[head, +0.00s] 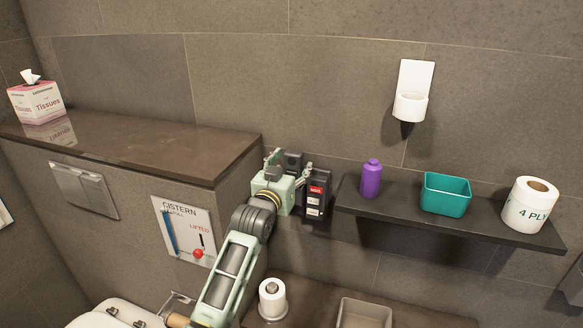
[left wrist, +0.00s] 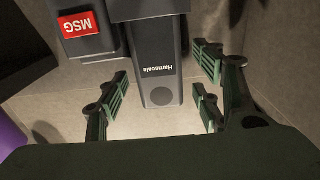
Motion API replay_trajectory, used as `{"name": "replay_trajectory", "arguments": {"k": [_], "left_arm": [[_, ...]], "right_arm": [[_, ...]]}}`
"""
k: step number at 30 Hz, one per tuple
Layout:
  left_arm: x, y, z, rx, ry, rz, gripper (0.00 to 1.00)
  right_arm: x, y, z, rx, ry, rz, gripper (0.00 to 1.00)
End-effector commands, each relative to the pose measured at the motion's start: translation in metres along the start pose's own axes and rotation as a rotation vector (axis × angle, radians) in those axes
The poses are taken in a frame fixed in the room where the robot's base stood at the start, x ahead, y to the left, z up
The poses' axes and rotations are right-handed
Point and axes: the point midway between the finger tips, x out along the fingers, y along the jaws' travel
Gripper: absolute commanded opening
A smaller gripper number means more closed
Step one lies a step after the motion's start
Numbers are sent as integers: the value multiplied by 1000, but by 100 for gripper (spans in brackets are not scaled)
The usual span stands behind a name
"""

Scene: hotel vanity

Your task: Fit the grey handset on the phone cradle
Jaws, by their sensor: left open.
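The dark wall phone (head: 314,204) hangs between the stone ledge and the shelf, with a red label near its top. In the left wrist view its red MSG key (left wrist: 82,22) shows. The grey handset (left wrist: 158,68), marked Harnscale, lies beside that key; its upper part (head: 292,160) seems to show behind my gripper in the head view. My left gripper (head: 290,168) is open at the phone. In the wrist view its fingers (left wrist: 160,98) stand either side of the handset's end, with gaps. The cradle is mostly hidden, so I cannot tell how the handset sits. My right gripper is not in view.
A dark shelf (head: 390,224) at right holds a purple bottle (head: 371,180), a teal bin (head: 446,194) and a paper roll (head: 529,205). The stone ledge (head: 150,150) ends just left of the phone. A lower counter holds another roll (head: 272,299) and a beige tray (head: 364,314).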

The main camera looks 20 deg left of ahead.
Motion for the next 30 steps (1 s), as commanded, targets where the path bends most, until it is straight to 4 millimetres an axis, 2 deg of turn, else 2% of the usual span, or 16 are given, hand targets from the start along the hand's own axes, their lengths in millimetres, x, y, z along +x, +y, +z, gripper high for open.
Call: {"name": "replay_trajectory", "arguments": {"k": [8, 21, 25, 30], "left_arm": [[-11, 0, 1, 0, -1, 0, 60], [-90, 0, 1, 1, -2, -1, 60], [-108, 0, 1, 0, 0, -1, 60], [-119, 0, 1, 0, -2, 0, 60]], "right_arm": [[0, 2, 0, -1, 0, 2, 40], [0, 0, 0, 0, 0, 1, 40], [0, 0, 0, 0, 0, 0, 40], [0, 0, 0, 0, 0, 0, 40]]}}
